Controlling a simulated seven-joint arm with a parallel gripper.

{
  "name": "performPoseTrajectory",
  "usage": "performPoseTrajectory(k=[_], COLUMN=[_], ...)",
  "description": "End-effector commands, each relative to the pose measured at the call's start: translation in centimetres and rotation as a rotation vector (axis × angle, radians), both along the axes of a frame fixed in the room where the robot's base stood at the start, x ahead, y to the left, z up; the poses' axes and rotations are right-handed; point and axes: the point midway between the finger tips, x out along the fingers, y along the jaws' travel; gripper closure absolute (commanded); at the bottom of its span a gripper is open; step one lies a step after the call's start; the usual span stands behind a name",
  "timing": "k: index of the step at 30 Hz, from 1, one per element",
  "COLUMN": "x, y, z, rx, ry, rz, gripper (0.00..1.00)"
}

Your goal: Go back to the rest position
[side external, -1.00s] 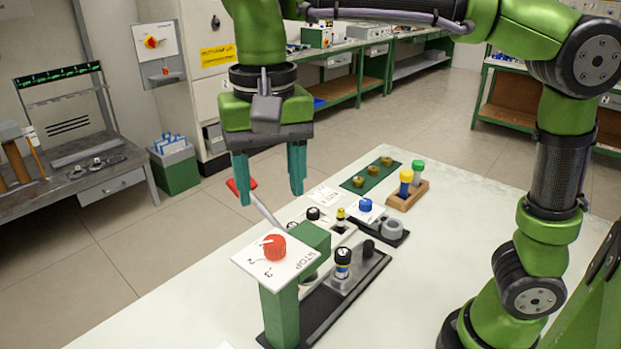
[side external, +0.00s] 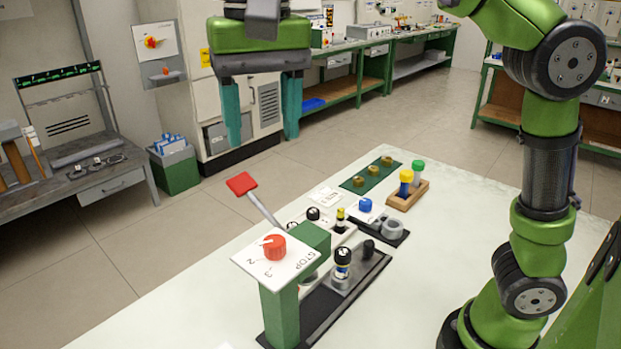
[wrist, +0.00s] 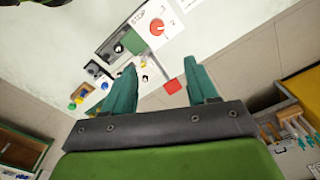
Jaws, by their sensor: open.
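My gripper (side external: 262,128) is open and empty, raised high above the far left edge of the white table. Its two teal fingers are spread apart, and they also show in the wrist view (wrist: 164,92). Below it is a lever with a red paddle (side external: 241,184), rising at a slant from a green and black fixture; the paddle is also in the wrist view (wrist: 172,87). The fingers are apart from it. The fixture carries a white plate with a red knob (side external: 272,247) and a STOP mark.
On the white table (side external: 440,235) stand a wooden holder (side external: 408,196) with yellow and green capped pieces, a green mat (side external: 371,176) with several brass-coloured pieces, and a blue-knobbed unit (side external: 365,205). The table's right part is clear. A grey workbench (side external: 90,180) stands at the left.

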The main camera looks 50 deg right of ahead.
Motion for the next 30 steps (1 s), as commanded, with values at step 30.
performPoseTrajectory(k=[30], x=[-6.8], y=[-17.2], z=[-16.4], rx=[0.138], ry=[-0.607], rz=[0.133], gripper=[0.42])
